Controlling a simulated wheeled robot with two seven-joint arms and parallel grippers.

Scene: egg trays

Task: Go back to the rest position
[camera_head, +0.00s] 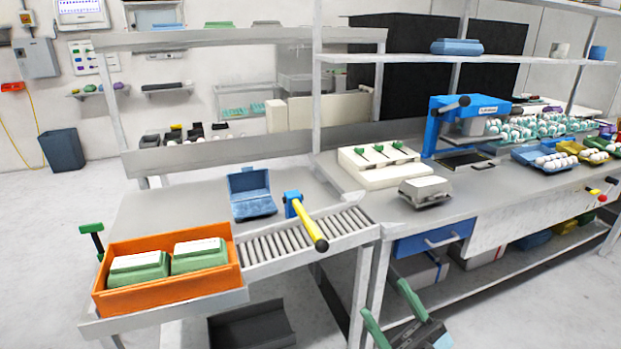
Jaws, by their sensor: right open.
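My right gripper (384,297) shows at the bottom, right of centre, with its two green fingers apart and nothing between them. It is in front of the workbench and lower than its top, apart from the objects there. My left gripper is not in view. An orange crate (170,299) at the lower left holds two green egg cartons (138,271) with white labels, side by side. A grey egg carton (425,192) sits closed on the bench. A blue egg carton (252,205) stands with its lid up on the left table.
A roller conveyor (300,238) with a yellow-handled lever (307,222) runs beside the orange crate. A blue machine (465,112) and trays of eggs (560,161) stand on the right. A blue drawer (433,238) is under the bench. The floor at the lower right is clear.

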